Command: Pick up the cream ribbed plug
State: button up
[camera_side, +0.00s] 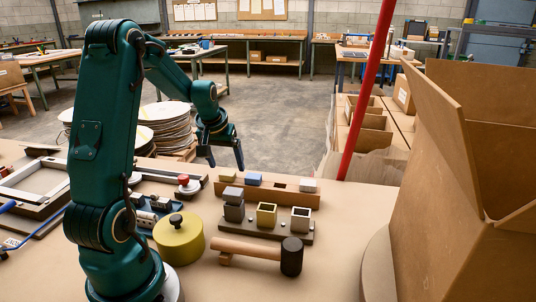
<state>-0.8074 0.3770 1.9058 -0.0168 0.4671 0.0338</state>
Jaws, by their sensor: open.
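The palest block, which I take for the cream plug (308,185), sits at the right end of a long wooden rack (262,196); its ribs are too small to make out. A blue plug (253,179) and a grey-beige plug (228,175) sit further left in the same rack, with a dark empty slot between the blue and pale ones. My gripper (226,160) is open and empty, pointing down, above and behind the rack's left end. It is well left of the pale plug and apart from everything.
In front stands a grey base (258,231) with a dark grey block, a yellow-rimmed socket (266,215) and a pale-rimmed socket (300,220). A mallet (255,254), a yellow round weight (180,240) and a red-knobbed part (188,185) lie nearby. A red post (368,90) and cardboard box (455,190) stand right.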

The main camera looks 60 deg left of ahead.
aim_at(228, 171)
jog(key=shift+x, duration=1.2)
grip_shut()
notch_tip(228, 171, up, 9)
jog(key=w+d+f, duration=0.1)
jog(key=d+f, duration=0.1)
jog(key=d, duration=1.5)
jog(key=shift+w+f, duration=0.2)
jog(key=shift+f, duration=0.05)
